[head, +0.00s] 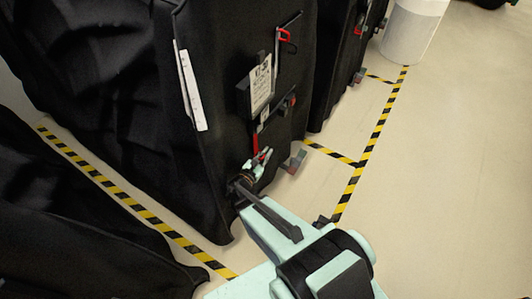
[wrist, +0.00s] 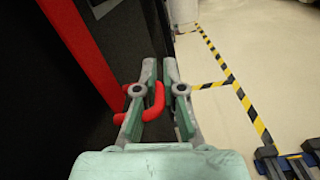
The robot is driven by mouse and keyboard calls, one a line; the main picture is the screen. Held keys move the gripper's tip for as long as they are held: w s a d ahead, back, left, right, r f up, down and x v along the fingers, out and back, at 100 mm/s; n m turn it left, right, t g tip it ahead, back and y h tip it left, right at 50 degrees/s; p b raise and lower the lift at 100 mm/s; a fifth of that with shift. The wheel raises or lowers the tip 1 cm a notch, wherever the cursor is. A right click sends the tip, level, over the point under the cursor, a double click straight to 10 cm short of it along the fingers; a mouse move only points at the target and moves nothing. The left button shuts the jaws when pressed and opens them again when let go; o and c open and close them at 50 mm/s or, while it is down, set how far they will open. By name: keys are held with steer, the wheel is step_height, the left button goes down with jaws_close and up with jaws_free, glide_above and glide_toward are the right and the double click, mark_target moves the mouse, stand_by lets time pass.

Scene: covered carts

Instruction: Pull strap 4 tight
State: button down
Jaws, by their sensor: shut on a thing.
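My gripper (head: 259,162) is low at the front face of a black-covered cart (head: 225,110). In the wrist view, my gripper (wrist: 160,75) is shut on a red loop (wrist: 156,102), which curls out past the left finger. A wide red strap (wrist: 82,50) runs diagonally at the left of that view. In the head view a short red strap (head: 255,144) hangs just above the fingers. Whether loop and strap join is hidden. I cannot read a number for strap 4.
A label holder (head: 260,88) and another red pull (head: 286,38) are higher on this cover. Another covered cart (head: 335,60) stands behind, and a white bin (head: 412,30) at the back right. Floor right of the yellow-black tape (head: 375,135) is clear.

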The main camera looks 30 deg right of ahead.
step_height(320, 180, down, 2)
steer(key=c, duration=1.2)
jaws_free()
steer(key=shift+c, duration=0.2)
steer(key=shift+r, duration=0.1)
steer(key=shift+a, duration=0.1)
steer(key=v, duration=1.1)
steer(key=shift+s+a, duration=0.25)
steer(key=shift+a, duration=0.05)
